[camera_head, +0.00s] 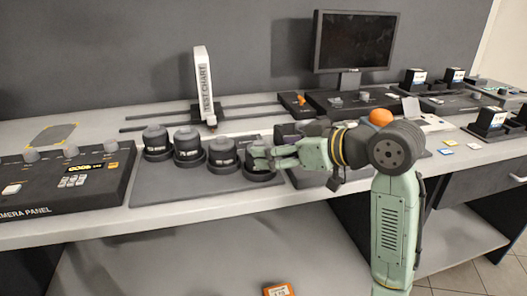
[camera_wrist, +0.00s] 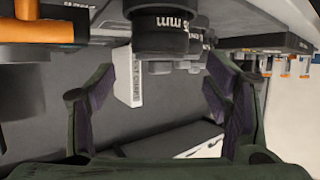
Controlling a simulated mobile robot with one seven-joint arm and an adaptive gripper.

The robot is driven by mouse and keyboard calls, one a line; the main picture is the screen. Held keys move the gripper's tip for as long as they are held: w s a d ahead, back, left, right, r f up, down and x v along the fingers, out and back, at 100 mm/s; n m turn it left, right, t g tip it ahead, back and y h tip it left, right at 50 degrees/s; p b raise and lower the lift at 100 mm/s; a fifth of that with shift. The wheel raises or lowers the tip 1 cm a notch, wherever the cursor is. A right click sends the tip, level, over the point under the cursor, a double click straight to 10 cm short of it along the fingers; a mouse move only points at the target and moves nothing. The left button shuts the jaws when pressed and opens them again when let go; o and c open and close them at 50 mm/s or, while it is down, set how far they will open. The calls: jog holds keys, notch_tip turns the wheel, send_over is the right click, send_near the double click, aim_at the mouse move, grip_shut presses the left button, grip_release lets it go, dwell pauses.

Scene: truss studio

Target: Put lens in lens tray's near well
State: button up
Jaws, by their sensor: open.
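Several black lenses stand upright in a row on a dark flat board in the head view. The rightmost lens (camera_head: 257,153) is beside my gripper's fingertips (camera_head: 273,155) and partly covered by them. In the wrist view, a black lens (camera_wrist: 168,32) with white lettering shows at the top, beyond the open fingers (camera_wrist: 165,90). The space between the fingers looks empty. The dark board (camera_head: 195,184) has round, dark rims around the lens bases. I cannot tell for sure whether this board is the lens tray, or which well is the near one.
A white test chart (camera_head: 203,85) stands on rails behind the lenses. A camera panel (camera_head: 65,185) is at left. A monitor (camera_head: 354,42) and more control panels are at the back right. Part of the pale bench front (camera_head: 150,218) is clear. An orange-topped item (camera_head: 278,290) lies below.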

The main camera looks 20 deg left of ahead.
jog(key=v, duration=0.6)
jog(key=shift+s+d+b, duration=0.2)
jog(key=shift+d+b, duration=0.05)
jog(key=shift+b, duration=0.1)
jog(key=shift+r, duration=0.1)
